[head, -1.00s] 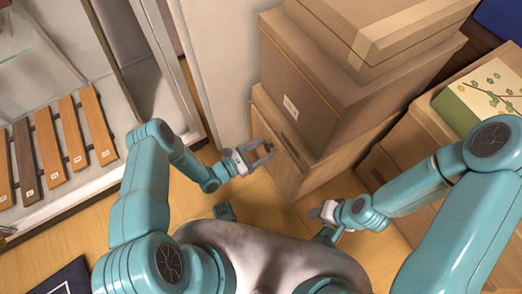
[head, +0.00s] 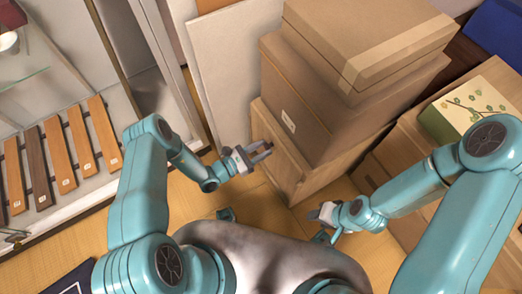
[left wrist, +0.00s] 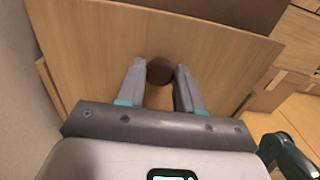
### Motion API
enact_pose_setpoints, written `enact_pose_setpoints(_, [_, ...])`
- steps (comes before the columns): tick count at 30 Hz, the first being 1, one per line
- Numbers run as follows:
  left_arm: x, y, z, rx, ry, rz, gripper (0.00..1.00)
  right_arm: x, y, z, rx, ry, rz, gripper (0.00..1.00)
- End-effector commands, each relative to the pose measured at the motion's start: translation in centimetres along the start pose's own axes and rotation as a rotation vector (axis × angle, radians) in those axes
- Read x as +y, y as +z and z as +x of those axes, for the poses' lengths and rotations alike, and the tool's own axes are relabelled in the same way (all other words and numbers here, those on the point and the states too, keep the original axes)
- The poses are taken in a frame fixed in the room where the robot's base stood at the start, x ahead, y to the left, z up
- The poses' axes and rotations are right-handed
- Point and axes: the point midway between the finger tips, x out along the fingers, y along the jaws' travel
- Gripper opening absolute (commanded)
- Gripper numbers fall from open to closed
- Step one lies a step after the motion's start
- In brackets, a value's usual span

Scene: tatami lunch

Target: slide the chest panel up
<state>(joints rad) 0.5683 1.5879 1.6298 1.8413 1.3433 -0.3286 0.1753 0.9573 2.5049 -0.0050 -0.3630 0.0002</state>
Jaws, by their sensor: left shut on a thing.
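The chest panel (head: 288,174) is a light wooden board on the front of the low chest under the stacked boxes. It fills much of the left wrist view (left wrist: 225,62), with a dark round knob (left wrist: 160,71) on it. My left gripper (head: 270,151) is at the panel, shut on the knob; its fingertips (left wrist: 159,74) lie on both sides of the knob. The panel's lower part is hidden by the gripper in the wrist view. My right gripper (head: 322,213) is apart from the panel, low at the right; its jaws are too small to read.
Large brown boxes (head: 335,105) are stacked on the chest. A pale wall panel (head: 220,70) stands left of it. Further left, a case holds several wooden slats (head: 57,150). A box with a leaf-patterned top (head: 470,110) is at the right. Tatami floor (head: 270,215) shows in front.

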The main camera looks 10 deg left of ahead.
Motion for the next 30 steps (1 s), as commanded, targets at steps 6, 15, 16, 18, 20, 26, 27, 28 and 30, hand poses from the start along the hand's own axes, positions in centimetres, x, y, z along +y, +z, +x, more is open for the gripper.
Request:
enact_pose_setpoints(6, [0.1,9.1,0.0,-0.008,-0.001,0.002,0.00,-2.5,0.1,-7.0,0.000,0.000,0.001,0.43])
enact_pose_setpoints(15, [0.1,16.1,-0.1,-0.008,0.001,0.003,0.00,-4.4,0.2,-12.1,0.000,0.000,0.001,0.43])
enact_pose_setpoints(16, [0.1,16.6,-0.1,-0.008,0.001,0.003,0.00,-4.5,0.2,-12.4,0.000,0.000,0.001,0.43])
enact_pose_setpoints(18, [0.1,17.5,-0.1,-0.008,0.001,0.003,0.00,-4.7,0.2,-13.1,0.000,0.000,0.001,0.43])
enact_pose_setpoints(20, [0.1,18.1,-0.1,-0.008,0.001,0.003,0.00,-4.8,0.3,-13.5,0.000,0.000,0.001,0.43])
enact_pose_setpoints(26, [0.1,19.0,-0.1,-0.008,0.001,0.002,0.00,-5.1,0.3,-14.1,0.000,0.000,0.001,0.43])
enact_pose_setpoints(27, [0.1,19.1,-0.1,-0.008,0.001,0.002,0.00,-5.1,0.3,-14.1,0.000,0.000,0.001,0.43])
enact_pose_setpoints(28, [0.1,19.1,-0.1,-0.008,0.001,0.002,0.00,-5.1,0.3,-14.1,0.000,0.000,0.001,0.43])
enact_pose_setpoints(30, [0.1,19.0,-0.1,-0.008,0.001,0.002,0.00,-5.1,0.3,-14.1,0.000,0.000,0.001,0.43])
